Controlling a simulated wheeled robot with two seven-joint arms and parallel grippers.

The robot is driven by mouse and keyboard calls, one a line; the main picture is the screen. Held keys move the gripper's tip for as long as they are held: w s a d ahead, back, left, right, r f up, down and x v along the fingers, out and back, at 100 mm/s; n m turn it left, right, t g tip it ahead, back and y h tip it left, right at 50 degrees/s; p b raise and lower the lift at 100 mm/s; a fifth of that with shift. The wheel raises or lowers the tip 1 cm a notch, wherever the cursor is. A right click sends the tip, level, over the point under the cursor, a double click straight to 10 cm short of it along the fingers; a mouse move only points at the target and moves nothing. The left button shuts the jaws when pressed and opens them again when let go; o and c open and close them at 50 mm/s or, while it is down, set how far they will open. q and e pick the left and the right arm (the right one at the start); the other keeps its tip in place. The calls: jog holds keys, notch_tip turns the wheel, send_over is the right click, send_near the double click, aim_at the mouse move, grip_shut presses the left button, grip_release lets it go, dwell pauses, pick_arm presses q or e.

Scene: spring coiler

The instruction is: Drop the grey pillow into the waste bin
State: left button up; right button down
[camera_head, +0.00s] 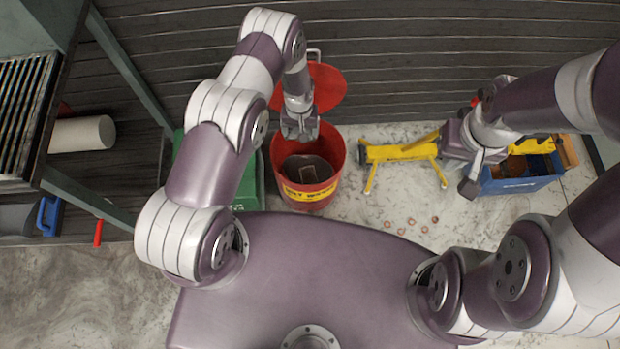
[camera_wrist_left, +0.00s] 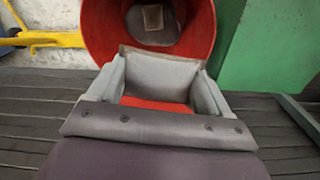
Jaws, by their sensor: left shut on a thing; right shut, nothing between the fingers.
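The grey pillow (camera_wrist_left: 160,75) is between the two fingers of my left gripper (camera_wrist_left: 158,92) in the left wrist view. In the head view my left gripper (camera_head: 300,132) is over the back part of the waste bin's opening, and the pillow cannot be clearly told there. The waste bin (camera_head: 336,172) is a red round bucket with a yellow label and its red lid (camera_head: 326,88) open behind it. The bin also shows in the left wrist view (camera_wrist_left: 101,28), beyond the pillow. Something grey and square shows inside the bin. My right gripper (camera_head: 468,180) is shut and empty at the right.
A green bin (camera_head: 245,185) stands close left of the waste bin. A yellow stand (camera_head: 395,153) and a blue crate (camera_head: 517,186) are to the right. Several small copper-coloured rings (camera_head: 400,231) lie on the floor. A dark-framed rack with a white roll (camera_head: 82,134) is at the left.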

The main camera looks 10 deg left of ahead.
pick_arm(q)
jog(key=shift+w+d+f, duration=0.1)
jog(key=shift+d+f, duration=0.05)
jog(key=shift+f, duration=0.45)
notch_tip(320, 180, down, 5)
jog(key=b, duration=0.4)
jog(key=shift+f, duration=0.1)
pick_arm(e)
jog(key=f, duration=0.4)
jog(key=shift+s+f, duration=0.25)
jog(key=shift+f, duration=0.15)
pick_arm(q)
jog(key=o, duration=1)
jog(key=shift+o, duration=0.2)
notch_tip(320, 180, up, 12)
jog(key=p, duration=0.3)
jog(key=shift+f, duration=0.15)
jog(key=shift+r, duration=0.5)
pick_arm(e)
jog(key=shift+r, duration=1.65)
